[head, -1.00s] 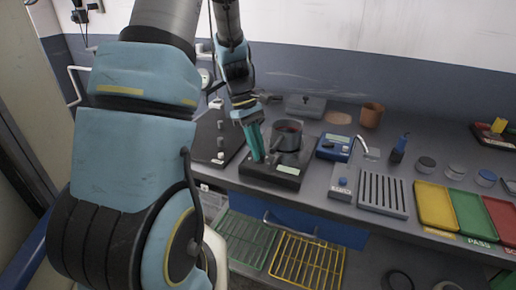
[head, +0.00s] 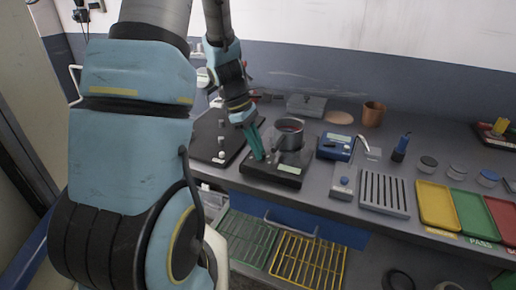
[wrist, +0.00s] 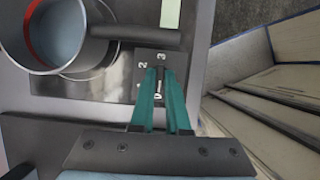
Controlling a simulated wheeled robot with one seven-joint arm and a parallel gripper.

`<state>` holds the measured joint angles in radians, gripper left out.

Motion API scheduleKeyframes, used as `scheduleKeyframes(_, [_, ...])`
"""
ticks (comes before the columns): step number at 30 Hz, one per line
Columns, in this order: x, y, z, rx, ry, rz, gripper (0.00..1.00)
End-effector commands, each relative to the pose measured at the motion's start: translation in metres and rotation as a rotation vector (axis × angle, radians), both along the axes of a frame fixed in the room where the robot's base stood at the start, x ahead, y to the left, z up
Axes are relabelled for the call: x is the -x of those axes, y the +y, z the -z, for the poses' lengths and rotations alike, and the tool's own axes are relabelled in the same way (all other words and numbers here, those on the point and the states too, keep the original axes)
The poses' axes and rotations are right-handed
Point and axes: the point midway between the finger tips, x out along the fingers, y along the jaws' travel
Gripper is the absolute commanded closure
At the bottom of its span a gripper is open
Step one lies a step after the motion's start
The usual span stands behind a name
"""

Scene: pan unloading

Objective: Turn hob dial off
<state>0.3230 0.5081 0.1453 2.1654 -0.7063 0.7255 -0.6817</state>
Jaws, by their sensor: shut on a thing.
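The hob (head: 262,179) is a dark flat unit on the bench with a small pale display (head: 289,169). A dark pan (head: 289,139) with red inside stands on it; the pan also shows at the top left of the wrist view (wrist: 82,62), its handle reaching right. My gripper (head: 259,157) has its teal fingers pointing down at the hob's front left corner. In the wrist view, my gripper (wrist: 162,74) is shut on the hob dial (wrist: 158,84), a small dark knob with a pale mark. The fingers hide much of the dial.
A black plate (head: 216,137) with small knobs lies left of the hob. A blue device (head: 335,147) and a slotted grey tray (head: 385,194) stand to its right. Coloured trays lie farther right. Green and yellow racks (head: 308,265) sit below the bench edge.

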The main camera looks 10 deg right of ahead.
Motion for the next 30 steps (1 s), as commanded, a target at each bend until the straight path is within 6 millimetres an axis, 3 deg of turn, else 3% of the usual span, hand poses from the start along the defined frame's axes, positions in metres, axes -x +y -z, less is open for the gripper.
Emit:
scheduleKeyframes(6, [0.0,0.0,0.0,0.0,0.0,-0.002,1.0])
scheduleKeyframes(7, [0.0,0.0,0.0,0.0,0.0,-0.002,0.85])
scheduleKeyframes(15, [0.0,0.0,0.0,0.0,0.0,-0.001,0.56])
scheduleKeyframes(24, [-0.001,0.001,-0.003,0.0,-0.001,0.0,0.56])
scheduleKeyframes(30, [-0.007,0.01,-0.029,0.002,-0.006,-0.001,0.56])
